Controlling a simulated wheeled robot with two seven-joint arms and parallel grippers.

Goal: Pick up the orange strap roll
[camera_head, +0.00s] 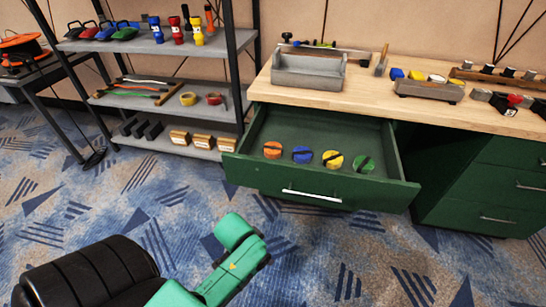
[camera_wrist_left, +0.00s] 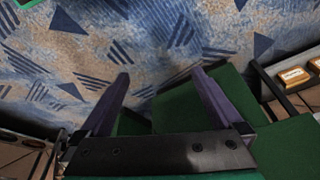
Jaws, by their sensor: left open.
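The orange strap roll (camera_head: 272,150) lies in the open green drawer (camera_head: 292,190), at the left end of a row of rolls. It is round with a dark band across it. Blue (camera_head: 302,155), yellow (camera_head: 333,160) and green (camera_head: 363,164) rolls lie to its right. My left gripper (camera_wrist_left: 160,73) shows in the left wrist view with its two fingers apart and nothing between them. Carpet lies beyond the fingertips, and no roll shows in that view. In the head view my green arm is low at the front, short of the drawer. My right gripper is not in view.
The wooden worktop (camera_head: 375,95) above the drawer holds a grey tray (camera_head: 308,72) and tools. A shelf rack (camera_head: 165,100) stands to the left with flashlights, tapes and small boxes. A dark table (camera_head: 40,72) is at the far left. Carpet before the drawer is clear.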

